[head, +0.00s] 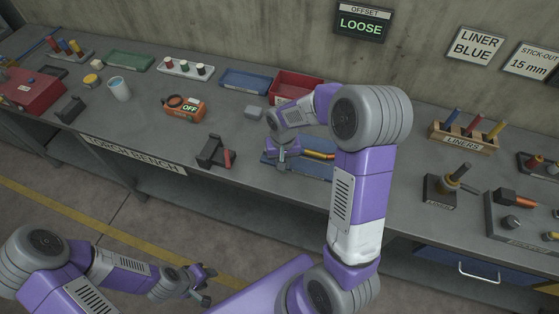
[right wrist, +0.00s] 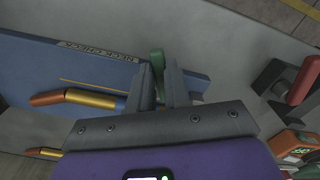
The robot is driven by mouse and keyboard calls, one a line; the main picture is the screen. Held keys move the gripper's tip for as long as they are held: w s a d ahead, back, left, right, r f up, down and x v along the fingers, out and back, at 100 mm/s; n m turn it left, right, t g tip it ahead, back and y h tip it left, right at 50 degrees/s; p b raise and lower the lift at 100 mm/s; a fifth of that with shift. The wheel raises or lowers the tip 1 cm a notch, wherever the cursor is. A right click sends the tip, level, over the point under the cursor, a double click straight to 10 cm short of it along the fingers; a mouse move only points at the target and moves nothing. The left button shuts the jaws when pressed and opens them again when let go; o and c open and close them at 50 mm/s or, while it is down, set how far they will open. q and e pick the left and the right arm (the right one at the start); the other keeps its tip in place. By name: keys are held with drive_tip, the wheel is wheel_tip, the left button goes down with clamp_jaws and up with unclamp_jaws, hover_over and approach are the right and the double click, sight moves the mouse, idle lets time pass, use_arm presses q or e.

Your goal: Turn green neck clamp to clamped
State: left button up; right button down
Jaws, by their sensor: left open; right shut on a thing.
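The green neck clamp (right wrist: 157,60) shows in the right wrist view as a short green lever at the edge of a blue lettered board (right wrist: 95,62). My right gripper (right wrist: 160,85) is shut on the lever, one finger on each side, hiding its lower part. In the head view my right gripper (head: 281,152) is over the left end of the blue board (head: 322,172), and the clamp cannot be made out there. A gold and copper bent neck (right wrist: 88,98) lies along the board. My left gripper (head: 204,285) is open and empty, low in front of the bench.
A wall sign (head: 361,26) reads OFFSET LOOSE. Left of the board stand a dark vise with a red part (head: 213,153) and an orange box marked OFF (head: 185,109). A red bin (head: 297,84) is behind; a liner rack (head: 463,136) is right.

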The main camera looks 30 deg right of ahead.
drive_tip(key=n, duration=0.2)
drive_tip(key=d+n, duration=0.1)
drive_tip(key=shift+s+d+n, duration=0.15)
drive_tip(key=shift+d+n, duration=0.05)
drive_tip(key=shift+n, duration=0.2)
drive_tip(key=n, duration=0.1)
drive_tip(key=d+n+p, duration=0.1)
drive_tip(key=n, duration=0.1)
drive_tip(key=shift+d+n, duration=0.15)
drive_tip(key=shift+n, duration=0.15)
drive_tip(key=n, duration=0.2)
drive_tip(key=d+n, duration=0.1)
drive_tip(key=shift+w+p, duration=0.25)
drive_tip(key=shift+p, duration=0.15)
drive_tip(key=shift+w+d+n, duration=0.1)
drive_tip(key=shift+d+n, duration=0.05)
drive_tip(key=shift+n, duration=0.45)
drive_tip(key=shift+w+d+n, duration=0.1)
drive_tip(key=shift+d+n, duration=0.05)
drive_tip(key=shift+n, duration=0.45)
drive_tip(key=c, duration=1.1)
unclamp_jaws()
drive_tip(key=shift+p, duration=0.3)
wheel_tip(320, 180, up, 8)
drive_tip(key=shift+f+p, duration=0.15)
drive_tip(key=shift+p, duration=0.2)
